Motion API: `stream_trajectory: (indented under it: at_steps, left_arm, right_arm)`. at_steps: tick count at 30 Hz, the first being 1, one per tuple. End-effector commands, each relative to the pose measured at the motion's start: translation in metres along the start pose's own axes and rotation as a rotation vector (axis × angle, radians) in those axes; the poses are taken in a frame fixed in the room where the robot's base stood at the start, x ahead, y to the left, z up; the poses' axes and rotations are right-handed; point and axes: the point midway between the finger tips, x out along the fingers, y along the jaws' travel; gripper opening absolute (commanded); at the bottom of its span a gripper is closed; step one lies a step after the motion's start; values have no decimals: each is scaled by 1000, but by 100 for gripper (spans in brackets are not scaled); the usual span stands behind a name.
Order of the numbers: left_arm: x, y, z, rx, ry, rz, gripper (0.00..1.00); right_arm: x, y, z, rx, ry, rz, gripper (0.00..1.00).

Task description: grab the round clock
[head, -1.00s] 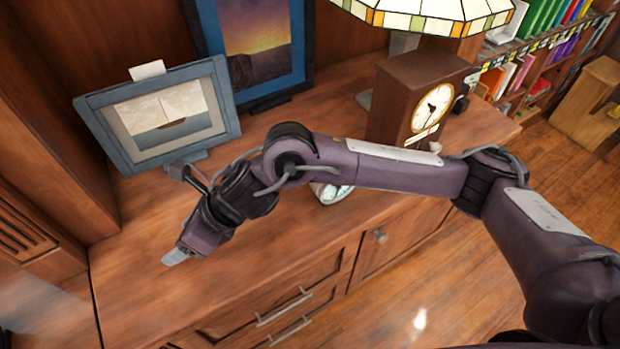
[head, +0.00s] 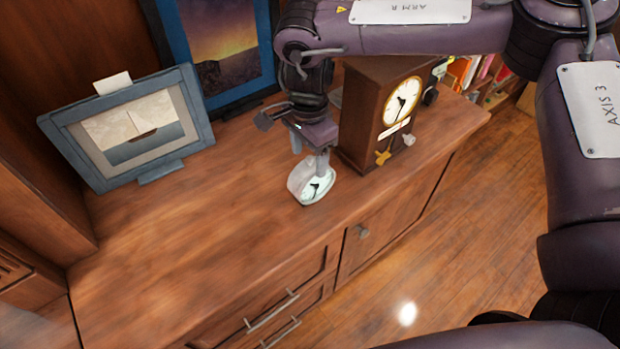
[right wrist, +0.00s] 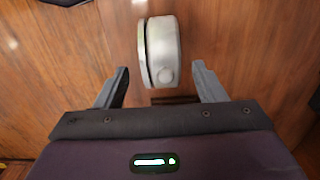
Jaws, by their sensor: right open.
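The round clock (head: 314,183) is a small white clock with a pale face, standing on the wooden cabinet top near its front edge. It also shows in the right wrist view as a white drum (right wrist: 161,52) seen from above. My right gripper (head: 309,156) is over the clock, pointing down. In the right wrist view its two fingers (right wrist: 161,88) are open, one on each side of the clock's near end, with a gap on both sides. My left gripper is in no view.
A brown box clock (head: 375,115) stands just right of my right gripper. A grey-blue framed picture (head: 130,128) and a blue framed picture (head: 222,50) stand behind on the left. The cabinet top (head: 190,235) is clear at the front left.

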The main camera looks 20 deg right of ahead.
Motion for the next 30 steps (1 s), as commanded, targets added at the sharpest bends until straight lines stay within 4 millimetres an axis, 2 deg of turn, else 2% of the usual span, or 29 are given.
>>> stream_trajectory:
  at_steps: [9, 18, 30]
  left_arm:
    - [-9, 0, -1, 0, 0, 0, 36]
    - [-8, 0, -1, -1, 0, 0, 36]
    - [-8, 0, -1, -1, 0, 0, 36]
  right_arm:
    - [42, -4, -6, -1, 1, 0, 64]
    - [47, -5, -6, 0, 1, -2, 62]
    - [47, -5, -6, 0, 0, -2, 10]
